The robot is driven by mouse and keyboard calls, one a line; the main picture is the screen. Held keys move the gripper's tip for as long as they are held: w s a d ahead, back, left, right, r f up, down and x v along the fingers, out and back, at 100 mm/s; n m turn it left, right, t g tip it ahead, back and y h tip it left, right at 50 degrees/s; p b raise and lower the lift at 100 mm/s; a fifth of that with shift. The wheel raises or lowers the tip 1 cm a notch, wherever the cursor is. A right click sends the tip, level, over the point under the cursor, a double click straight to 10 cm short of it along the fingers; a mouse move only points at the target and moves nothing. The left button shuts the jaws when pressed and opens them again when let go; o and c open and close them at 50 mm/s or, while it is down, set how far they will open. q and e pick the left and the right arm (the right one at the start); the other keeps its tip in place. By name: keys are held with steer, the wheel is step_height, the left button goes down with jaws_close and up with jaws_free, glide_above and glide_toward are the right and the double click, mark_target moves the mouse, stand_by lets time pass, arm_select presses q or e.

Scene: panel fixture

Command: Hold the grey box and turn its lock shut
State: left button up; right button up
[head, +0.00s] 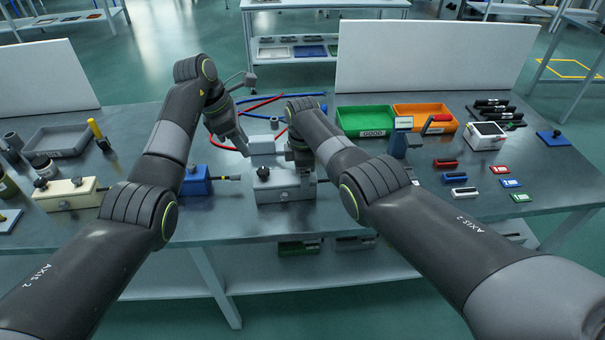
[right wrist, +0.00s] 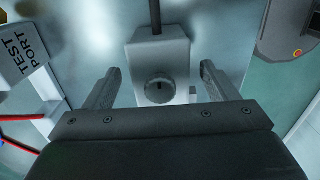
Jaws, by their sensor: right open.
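The grey box (head: 285,190) sits on the metal bench near its front edge. Its dark round lock knob (head: 263,172) is on top; the right wrist view shows the knob (right wrist: 160,88) with a small dark slot. My right gripper (right wrist: 159,72) is open, with its fingers apart on either side of the knob and not seen touching it. In the head view this gripper is largely hidden by its own arm. My left gripper (head: 242,142) is behind and left of the box, by a pale grey block (head: 262,145); its fingers are too unclear to read.
A blue box (head: 196,180) and a cream box (head: 66,192) stand to the left. Red and blue hoses (head: 262,103) lie behind. Green (head: 364,121) and orange (head: 425,116) bins stand at the back right.

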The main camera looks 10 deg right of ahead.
steer(key=shift+f, duration=0.2)
steer(key=c, duration=1.4)
arm_select(q)
steer(key=shift+o, duration=0.3)
